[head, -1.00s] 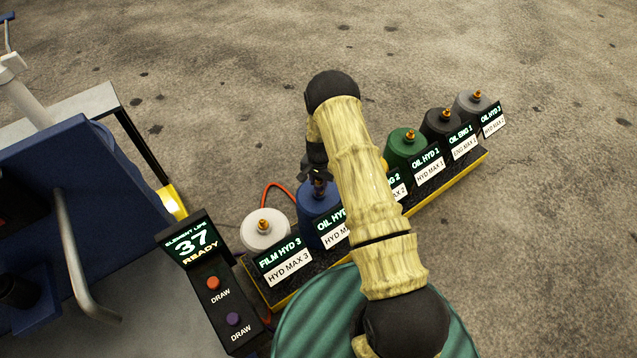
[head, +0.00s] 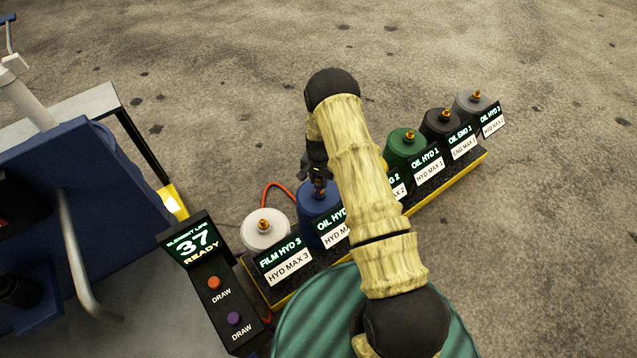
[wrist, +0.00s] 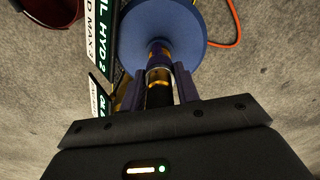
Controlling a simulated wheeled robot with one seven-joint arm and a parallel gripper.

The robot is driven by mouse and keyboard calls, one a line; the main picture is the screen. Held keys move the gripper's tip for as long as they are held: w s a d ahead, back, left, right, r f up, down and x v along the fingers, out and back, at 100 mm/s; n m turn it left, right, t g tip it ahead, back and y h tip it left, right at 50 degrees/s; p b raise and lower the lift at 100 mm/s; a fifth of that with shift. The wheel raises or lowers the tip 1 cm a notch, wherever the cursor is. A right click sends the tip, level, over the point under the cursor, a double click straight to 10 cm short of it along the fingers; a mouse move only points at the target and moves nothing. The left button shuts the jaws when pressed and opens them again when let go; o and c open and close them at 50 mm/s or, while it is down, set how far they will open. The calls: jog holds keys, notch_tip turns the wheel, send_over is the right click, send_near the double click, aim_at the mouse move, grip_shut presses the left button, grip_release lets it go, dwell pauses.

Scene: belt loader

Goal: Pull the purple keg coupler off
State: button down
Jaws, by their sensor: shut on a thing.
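The blue keg labelled OIL HYD 2 (head: 318,208) stands second from the left in the row; its round blue top also shows in the wrist view (wrist: 195,28). My gripper (head: 316,172) is over this keg, partly behind my arm. In the wrist view my gripper (wrist: 159,76) has a finger on each side of a slim dark coupler with metal and yellow bands (wrist: 158,88), and is shut on it. The coupler points at the keg's top fitting; I cannot tell whether they still touch.
A white keg (head: 265,228) stands to the left, with a red hose (head: 275,187) behind. Green (head: 404,148), black and grey kegs stand to the right. A control post (head: 212,285) reads 37 READY. A blue machine (head: 60,230) fills the left side. The floor behind is clear.

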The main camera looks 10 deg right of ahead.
jog(key=shift+r+p, duration=0.7)
jog(key=shift+r, duration=0.55)
